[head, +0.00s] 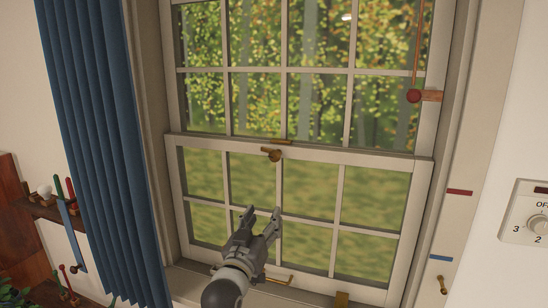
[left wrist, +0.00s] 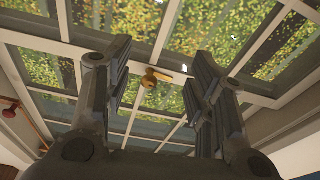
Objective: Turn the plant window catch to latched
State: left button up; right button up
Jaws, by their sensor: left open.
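The window catch (head: 272,154) is a small brass piece with a rounded knob, on the meeting rail in the middle of the sash window. It also shows in the left wrist view (left wrist: 151,78), framed between my fingers and beyond them. My left gripper (head: 262,212) is open and empty, in front of the lower sash and below the catch, apart from it. Its two fingers stand wide apart in the left wrist view (left wrist: 160,80). My right gripper is in neither view.
A blue curtain (head: 98,140) hangs left of the window. A red ball on a cord (head: 413,96) hangs at the right frame. A brass handle (head: 279,281) is low on the sash. A dial panel (head: 537,222) is at far right. Shelves with small items (head: 45,207) are at left.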

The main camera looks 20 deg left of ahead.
aim_at(273, 159)
pick_arm(q)
jog(key=w+r+p, duration=0.1)
jog(key=w+r, duration=0.2)
jog(key=w+r+t+p, duration=0.1)
jog(key=w+r, duration=0.2)
jog(key=r, duration=0.1)
jog(key=w+r+n+t+p, duration=0.1)
jog(key=w+r, duration=0.3)
jog(key=shift+w+a+r, duration=0.1)
jog(key=shift+a+r, duration=0.1)
jog(key=shift+a, duration=0.2)
jog(key=shift+p+x, duration=0.4)
jog(key=shift+x, duration=0.5)
jog(key=c, duration=1)
jog(key=shift+f, duration=0.1)
